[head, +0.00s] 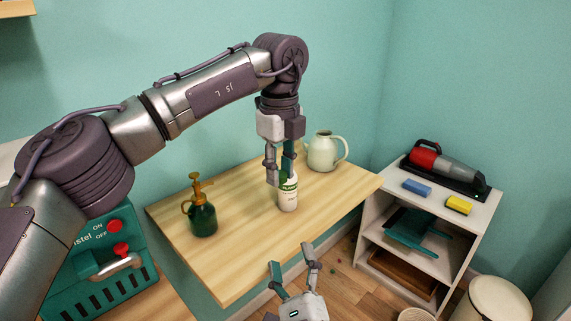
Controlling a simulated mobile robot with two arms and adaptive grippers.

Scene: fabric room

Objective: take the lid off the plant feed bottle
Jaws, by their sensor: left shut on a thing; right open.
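The plant feed bottle (289,201) is white with a green label band and stands upright on the wooden table. My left gripper (280,176) reaches down from above and is shut at the bottle's top. The fingers hide most of the lid, so I cannot tell whether it is still seated on the bottle. My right gripper (292,267) is open and empty, low in the picture, in front of the table's near edge and apart from the bottle.
A green spray bottle (202,215) stands left of the plant feed bottle on the table (246,256). A pale jug (323,153) stands behind it to the right. A white shelf (455,210) holds a handheld vacuum (443,167), a blue sponge (417,188) and a yellow one (459,205).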

